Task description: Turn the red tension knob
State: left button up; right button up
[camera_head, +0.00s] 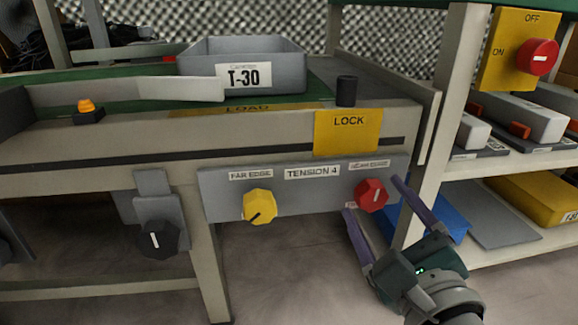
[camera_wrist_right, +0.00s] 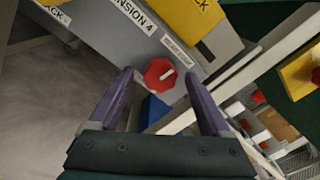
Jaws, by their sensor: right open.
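The red tension knob (camera_head: 371,194) sits at the right end of a grey panel (camera_head: 310,205) labelled TENSION 4, on the side of the conveyor frame. Its white pointer mark is close to upright in the head view. My right gripper (camera_head: 373,193) is open, with one purple finger to the left and below the knob and one to its right. In the right wrist view the red knob (camera_wrist_right: 160,74) lies ahead, between the lines of the two open fingers (camera_wrist_right: 160,85). I cannot tell whether either finger touches it. My left gripper is not in view.
A yellow knob (camera_head: 260,206) is at the panel's left. A black knob (camera_head: 157,239) hangs further left. A yellow LOCK plate (camera_head: 347,133) and black peg (camera_head: 346,91) are above. A grey T-30 bin (camera_head: 287,55) stands on top. A shelf post (camera_head: 447,130) rises close right.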

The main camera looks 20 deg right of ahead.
jog(key=p+v, duration=0.2)
jog(key=v, duration=0.7)
jog(key=shift+s+p, duration=0.15)
jog(key=shift+p, duration=0.2)
jog(key=shift+r, duration=0.15)
